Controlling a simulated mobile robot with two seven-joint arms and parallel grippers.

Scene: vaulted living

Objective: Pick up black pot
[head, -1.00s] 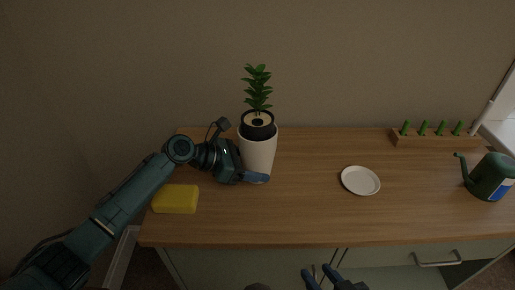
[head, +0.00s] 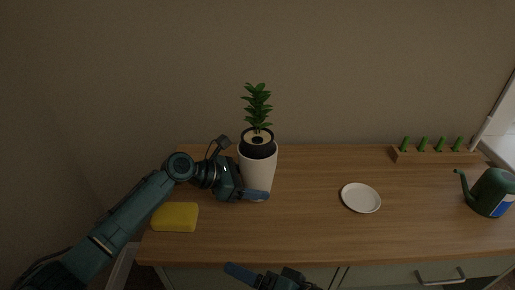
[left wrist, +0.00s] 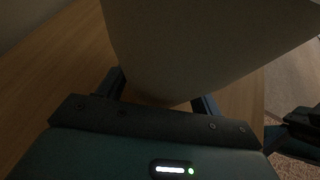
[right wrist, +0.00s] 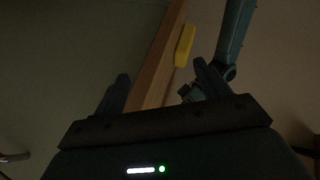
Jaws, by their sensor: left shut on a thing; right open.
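The black pot (head: 257,149) sits inside the top of a tall white planter (head: 258,172), with a green plant (head: 257,106) growing from it. The planter stands upright on the wooden cabinet top. My left gripper (head: 256,195) is shut on the planter near its base. In the left wrist view the planter (left wrist: 195,45) fills the space between the left gripper's fingers (left wrist: 160,95). My right gripper (head: 256,278) is open and empty at the front of the cabinet, below the top's edge. In the right wrist view the open fingers of the right gripper (right wrist: 160,90) show.
A yellow sponge (head: 175,217) lies at the cabinet's left end, beside my left arm. A white saucer (head: 361,198) lies right of the planter. A wooden rack with green pegs (head: 437,156) and a green watering can (head: 490,192) are at the right. The wooden top (head: 310,215) is bare between planter and saucer.

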